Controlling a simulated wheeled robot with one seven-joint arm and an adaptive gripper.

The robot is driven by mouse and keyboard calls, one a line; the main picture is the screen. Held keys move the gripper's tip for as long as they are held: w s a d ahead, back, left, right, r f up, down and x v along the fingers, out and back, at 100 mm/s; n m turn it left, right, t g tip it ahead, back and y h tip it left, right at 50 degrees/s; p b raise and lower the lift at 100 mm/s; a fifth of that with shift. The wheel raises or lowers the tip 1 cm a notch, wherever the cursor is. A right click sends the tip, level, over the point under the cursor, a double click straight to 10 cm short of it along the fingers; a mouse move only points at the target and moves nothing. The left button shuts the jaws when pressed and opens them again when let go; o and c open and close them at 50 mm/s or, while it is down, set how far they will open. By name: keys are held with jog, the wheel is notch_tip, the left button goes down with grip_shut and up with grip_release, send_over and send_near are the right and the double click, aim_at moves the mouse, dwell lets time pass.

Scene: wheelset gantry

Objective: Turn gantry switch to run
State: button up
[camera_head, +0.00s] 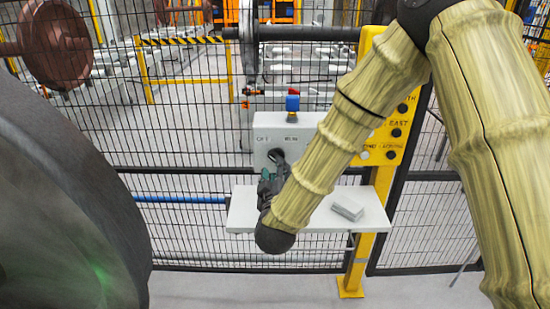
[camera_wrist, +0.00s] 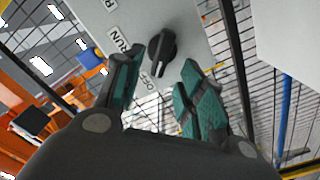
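A grey control box (camera_head: 285,135) stands behind a small white shelf. Its black rotary switch (camera_head: 276,156) is on the front face, and the switch also shows in the wrist view (camera_wrist: 161,53). In the wrist view the RUN label (camera_wrist: 120,39) is left of the knob and the OFF label (camera_wrist: 148,82) is below it. The knob's white mark points down, roughly toward OFF. My gripper (camera_wrist: 164,70) is open, with its green-padded fingers on either side of the knob's near end. I cannot tell whether they touch it. In the head view my gripper (camera_head: 270,178) is just below the switch.
The white shelf (camera_head: 240,215) carries a small grey block (camera_head: 347,209) at right. A yellow post (camera_head: 358,265) with a yellow sign panel (camera_head: 390,130) stands right of the box. Black mesh fence (camera_head: 190,150) runs behind. A large dark wheel (camera_head: 60,210) fills the left foreground.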

jog(key=w+p, duration=0.1)
jog(key=w, duration=0.6)
jog(key=shift+w, duration=0.15)
jog(key=shift+c, duration=0.3)
jog(key=c, duration=0.7)
